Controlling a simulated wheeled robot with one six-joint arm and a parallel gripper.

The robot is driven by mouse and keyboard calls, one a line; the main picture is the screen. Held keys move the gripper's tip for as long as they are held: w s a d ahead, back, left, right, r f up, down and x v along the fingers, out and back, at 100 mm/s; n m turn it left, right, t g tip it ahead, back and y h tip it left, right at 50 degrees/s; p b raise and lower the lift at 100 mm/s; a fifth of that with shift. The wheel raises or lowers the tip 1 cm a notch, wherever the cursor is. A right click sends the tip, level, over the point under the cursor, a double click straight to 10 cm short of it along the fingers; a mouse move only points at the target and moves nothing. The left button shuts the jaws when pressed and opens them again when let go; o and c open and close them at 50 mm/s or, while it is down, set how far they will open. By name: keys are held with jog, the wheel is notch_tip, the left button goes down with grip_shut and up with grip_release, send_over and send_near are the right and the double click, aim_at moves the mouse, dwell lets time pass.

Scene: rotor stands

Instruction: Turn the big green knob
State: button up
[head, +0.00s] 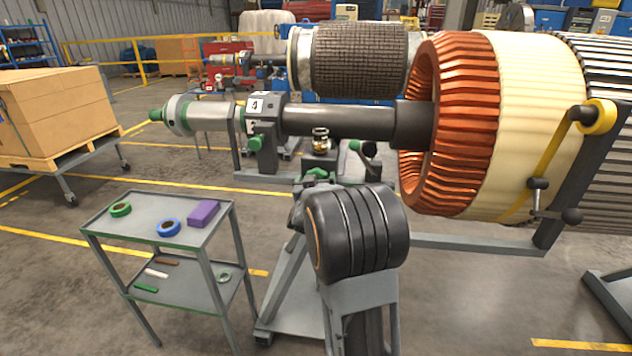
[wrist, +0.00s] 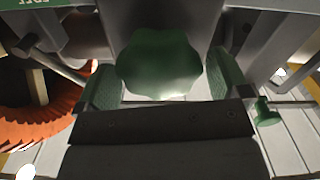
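The big green knob (wrist: 158,63) has a lobed rim and fills the upper middle of the wrist view, in front of a grey housing. My gripper (wrist: 166,78) is open, with one green-padded finger to the left of the knob and one to the right. A narrow gap seems to show at the right finger; contact at the left finger is hard to tell. In the head view my dark, rounded wrist hides most of the gripper and the knob. Some green shows just above it, but I cannot tell which part that is.
A smaller green knob (wrist: 265,112) sits on a rod at the right. The rotor shaft (head: 350,119) and its copper windings (head: 468,120) stand close behind my arm. A two-shelf cart (head: 150,233) with tape rolls stands at the left. Floor is clear in front.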

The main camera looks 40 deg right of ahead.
jog(key=shift+o, duration=0.4)
jog(key=p+v, duration=0.1)
jog(key=v, duration=1.2)
jog(key=shift+s+a, duration=0.25)
jog(key=shift+s, duration=0.1)
